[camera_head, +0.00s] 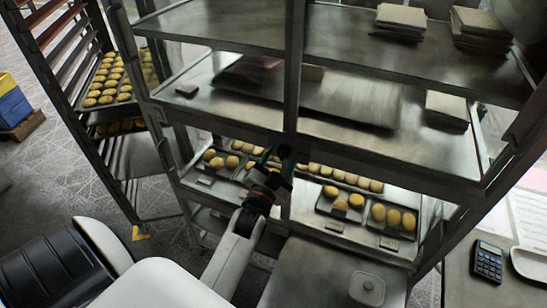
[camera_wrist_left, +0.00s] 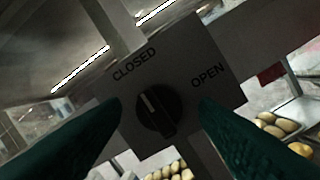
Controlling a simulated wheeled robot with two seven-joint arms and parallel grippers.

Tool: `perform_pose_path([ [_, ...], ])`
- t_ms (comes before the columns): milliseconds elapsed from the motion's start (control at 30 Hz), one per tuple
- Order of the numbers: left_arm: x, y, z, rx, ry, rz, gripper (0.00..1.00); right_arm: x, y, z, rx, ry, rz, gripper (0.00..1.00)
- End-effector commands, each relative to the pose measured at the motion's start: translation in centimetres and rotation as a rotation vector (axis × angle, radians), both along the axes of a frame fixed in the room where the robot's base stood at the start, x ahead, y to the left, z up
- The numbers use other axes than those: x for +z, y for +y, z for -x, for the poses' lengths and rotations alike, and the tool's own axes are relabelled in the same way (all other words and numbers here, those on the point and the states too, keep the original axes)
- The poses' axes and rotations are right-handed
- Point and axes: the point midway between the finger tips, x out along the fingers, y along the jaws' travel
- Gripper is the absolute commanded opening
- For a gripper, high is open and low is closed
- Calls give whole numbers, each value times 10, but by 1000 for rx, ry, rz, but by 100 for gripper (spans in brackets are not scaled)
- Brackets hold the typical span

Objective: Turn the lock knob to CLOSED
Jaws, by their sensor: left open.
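The lock knob (camera_wrist_left: 157,112) is round and black with a pale pointer line. It sits on a dark plate (camera_wrist_left: 185,62) marked CLOSED at the upper left and OPEN at the right. The pointer line slants up and left, toward the word CLOSED. In the left wrist view, the green fingers of my left gripper (camera_wrist_left: 160,105) are open on either side of the knob, with gaps showing. In the head view my left gripper (camera_head: 277,158) is at the rack's middle post, and the knob is hidden there. My right gripper is out of view.
The metal rack (camera_head: 294,70) has shelves with stacked slabs above and trays of buns (camera_head: 341,201) below. A tray trolley (camera_head: 110,85) stands at left. A calculator (camera_head: 488,260) lies on the right-hand table. A lidded box (camera_head: 367,288) is at the front.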

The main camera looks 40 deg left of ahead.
Motion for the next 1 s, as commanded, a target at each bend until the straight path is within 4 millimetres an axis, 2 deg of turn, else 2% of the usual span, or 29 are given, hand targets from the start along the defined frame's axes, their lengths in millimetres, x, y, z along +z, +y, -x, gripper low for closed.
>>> perform_pose_path([
  [500, -17, -22, 94, 1, 4, 2, 55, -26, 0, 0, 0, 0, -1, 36],
  [700, -17, -25, 109, 0, 1, 1, 55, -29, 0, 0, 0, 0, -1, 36],
  [1000, -17, -26, 110, 0, 1, 1, 55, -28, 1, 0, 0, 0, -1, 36],
])
